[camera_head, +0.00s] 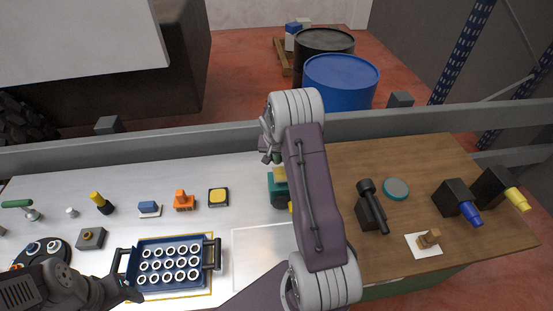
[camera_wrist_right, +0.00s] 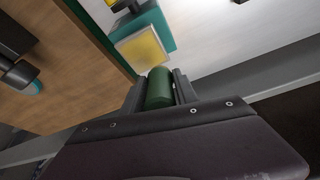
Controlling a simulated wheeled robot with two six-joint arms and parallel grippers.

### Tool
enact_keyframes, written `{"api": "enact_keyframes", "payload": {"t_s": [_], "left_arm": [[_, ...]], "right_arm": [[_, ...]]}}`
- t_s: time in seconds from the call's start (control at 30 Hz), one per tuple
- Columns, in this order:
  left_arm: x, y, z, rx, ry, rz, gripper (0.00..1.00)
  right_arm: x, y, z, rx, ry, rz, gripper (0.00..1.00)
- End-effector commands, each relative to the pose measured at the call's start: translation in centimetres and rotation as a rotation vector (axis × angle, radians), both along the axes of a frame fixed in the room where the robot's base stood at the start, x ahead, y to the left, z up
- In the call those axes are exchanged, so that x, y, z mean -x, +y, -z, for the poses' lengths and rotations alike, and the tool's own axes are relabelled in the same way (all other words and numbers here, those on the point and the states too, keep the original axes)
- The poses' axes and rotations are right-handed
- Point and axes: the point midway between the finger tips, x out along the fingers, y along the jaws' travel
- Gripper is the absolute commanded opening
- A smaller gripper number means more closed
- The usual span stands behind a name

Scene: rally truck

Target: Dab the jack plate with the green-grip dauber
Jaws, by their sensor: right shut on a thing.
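My right gripper (camera_head: 270,150) is raised over the back middle of the bench. It is shut on a green cylinder, the grip of the green-grip dauber (camera_wrist_right: 159,88), between its fingers in the right wrist view. The dauber's tip is hidden. A teal block (camera_head: 277,188), partly behind my right arm, stands below the gripper. In the right wrist view a yellow square (camera_wrist_right: 142,48) shows on this teal block, probably the jack plate. It lies beyond the dauber, and I cannot tell the gap. My left gripper (camera_head: 131,289) is at the blue tray's left handle; its jaws are unclear.
The blue tray (camera_head: 212,268) holds several white rings. A yellow-topped pad (camera_head: 218,197), an orange piece (camera_head: 184,200) and a yellow-handled tool (camera_head: 101,203) stand behind it. On the wooden right part are a black tool (camera_head: 370,205) and a round teal-topped tin (camera_head: 396,188).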

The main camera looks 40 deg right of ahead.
Motion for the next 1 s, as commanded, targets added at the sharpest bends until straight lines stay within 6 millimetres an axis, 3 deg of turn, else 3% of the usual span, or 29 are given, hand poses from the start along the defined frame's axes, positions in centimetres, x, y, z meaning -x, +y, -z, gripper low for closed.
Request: {"api": "enact_keyframes", "payload": {"t_s": [0.3, 1.0], "left_arm": [[0.0, 0.0, -2.2, 0.0, 0.0, 0.0, 0.6], [0.0, 0.0, -2.2, 0.0, 0.0, 0.0, 0.6]], "right_arm": [[-0.2, 0.1, -3.0, 0.001, -0.002, -0.005, 0.0], [-0.2, 0.1, -3.1, 0.001, -0.001, -0.005, 0.0]]}}
